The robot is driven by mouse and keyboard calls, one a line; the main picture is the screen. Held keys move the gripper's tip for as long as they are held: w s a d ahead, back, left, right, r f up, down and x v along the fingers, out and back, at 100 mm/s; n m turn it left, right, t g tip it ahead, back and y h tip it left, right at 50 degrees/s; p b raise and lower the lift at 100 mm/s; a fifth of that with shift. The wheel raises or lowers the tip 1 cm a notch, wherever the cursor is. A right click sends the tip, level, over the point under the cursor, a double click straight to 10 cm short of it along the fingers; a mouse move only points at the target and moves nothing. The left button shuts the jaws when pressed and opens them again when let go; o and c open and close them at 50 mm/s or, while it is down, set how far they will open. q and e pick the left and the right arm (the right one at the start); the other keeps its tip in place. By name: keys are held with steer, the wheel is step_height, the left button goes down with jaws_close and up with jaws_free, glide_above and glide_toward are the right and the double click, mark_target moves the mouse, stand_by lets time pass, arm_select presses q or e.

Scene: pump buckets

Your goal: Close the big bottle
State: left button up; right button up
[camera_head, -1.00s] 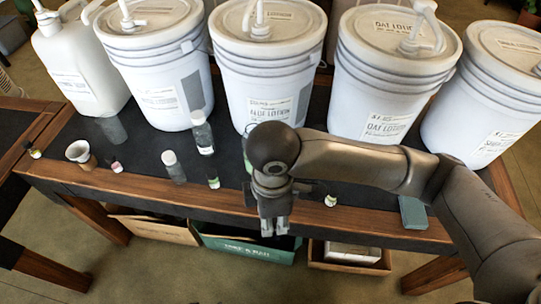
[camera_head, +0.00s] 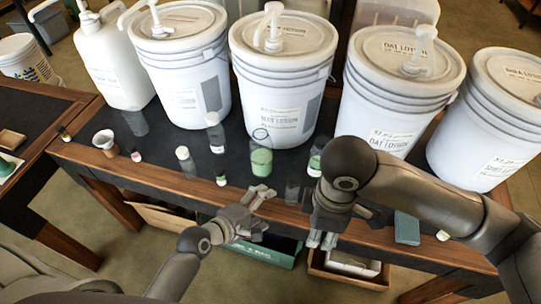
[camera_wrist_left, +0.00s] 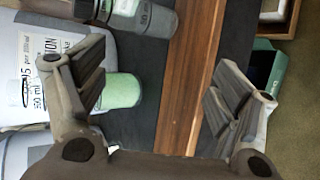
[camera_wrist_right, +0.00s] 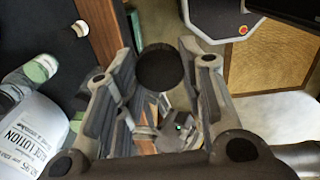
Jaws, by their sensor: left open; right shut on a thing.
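A wide clear bottle part full of green lotion (camera_head: 261,160) stands upright on the dark table top, and its round rim shows no lid. It also shows in the left wrist view (camera_wrist_left: 121,91). My left gripper (camera_head: 262,197) is open and empty, just in front of this bottle and apart from it. My right gripper (camera_head: 322,238) is at the table's front edge, right of the bottle. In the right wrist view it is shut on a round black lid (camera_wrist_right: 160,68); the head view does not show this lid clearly.
Small bottles (camera_head: 184,160) stand to the left, beside a paper cup (camera_head: 105,141). White pump buckets (camera_head: 284,75) line the back. Open boxes (camera_head: 342,268) sit below the front edge.

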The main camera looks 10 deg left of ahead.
mark_target(256, 158)
steer(key=shift+s+a+r+n, duration=0.15)
steer(key=shift+a+n, duration=0.25)
steer(key=shift+a, duration=0.05)
arm_select(q)
steer(key=w+a+r+n+t+y, duration=0.1)
steer(key=w+a+r+n+t, duration=0.1)
steer(key=n, duration=0.4)
steer(key=w+a+r+n+t, duration=0.2)
steer(key=w+r+n, duration=0.2)
steer(key=r+n, duration=0.2)
steer(key=w+a+r+n+t+y, duration=0.1)
steer(key=w+a+r+n+t, duration=0.1)
steer(key=n, duration=0.5)
steer(key=shift+w+r+n+t+y+p, duration=0.15)
steer(key=shift+w+r+t, duration=0.1)
steer(key=shift+r, duration=0.3)
steer(key=shift+w+r+n+t+y+p, duration=0.15)
steer(key=shift+r+t, duration=0.1)
steer(key=shift+r, duration=0.3)
arm_select(e)
steer(key=shift+s+a+r+n, duration=0.1)
steer(key=shift+s+n, duration=0.1)
steer(key=shift+n, duration=0.1)
